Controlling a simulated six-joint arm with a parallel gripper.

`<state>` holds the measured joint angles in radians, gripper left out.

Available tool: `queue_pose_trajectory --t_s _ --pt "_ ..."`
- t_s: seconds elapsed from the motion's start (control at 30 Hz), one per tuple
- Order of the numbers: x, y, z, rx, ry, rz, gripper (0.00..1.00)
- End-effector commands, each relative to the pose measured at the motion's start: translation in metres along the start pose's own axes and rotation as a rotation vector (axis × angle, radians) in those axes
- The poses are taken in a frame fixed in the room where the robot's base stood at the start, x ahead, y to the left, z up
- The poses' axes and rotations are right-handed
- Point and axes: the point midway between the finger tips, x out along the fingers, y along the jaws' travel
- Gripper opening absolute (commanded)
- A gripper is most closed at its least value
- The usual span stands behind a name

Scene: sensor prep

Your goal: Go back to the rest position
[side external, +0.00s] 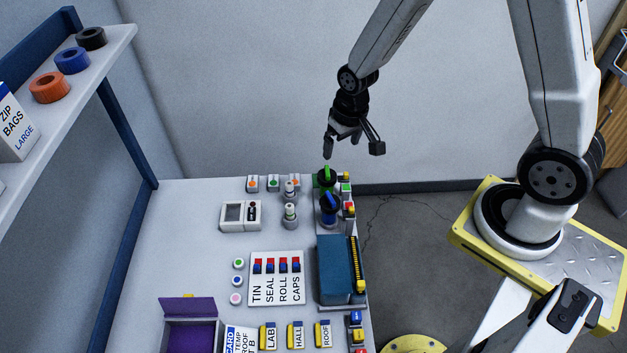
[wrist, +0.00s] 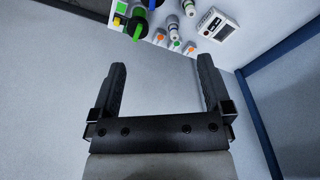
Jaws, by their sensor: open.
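My gripper (side external: 341,144) hangs in the air above the far right corner of the white bench (side external: 215,275) in the side view. Its fingers point down and nothing is between them. In the wrist view my gripper (wrist: 160,80) shows two dark fingers spread wide apart, with only pale wall or surface behind.
A teal box (side external: 335,268) stands on the bench's right edge. A purple open box (side external: 190,308) is at the front. A shelf (side external: 60,85) with tape rolls overhangs the left. Air around my gripper is clear.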

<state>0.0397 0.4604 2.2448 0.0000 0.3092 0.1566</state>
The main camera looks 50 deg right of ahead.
Motion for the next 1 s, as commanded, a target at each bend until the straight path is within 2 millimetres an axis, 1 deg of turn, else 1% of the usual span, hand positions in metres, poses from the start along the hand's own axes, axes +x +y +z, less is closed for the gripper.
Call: queue_pose_trajectory --t_s 0.03,0.4,0.7,0.9,1.0 --pt "0.009 0.001 -0.003 0.014 -0.01 0.002 1.0" --pt "0.07 0.006 -0.021 0.11 -0.061 0.015 1.0" --pt "0.124 0.011 -0.025 0.186 -0.099 0.026 1.0" --pt "0.149 0.014 -0.024 0.222 -0.117 0.032 1.0" --pt "0.156 0.015 -0.023 0.232 -0.121 0.034 1.0"
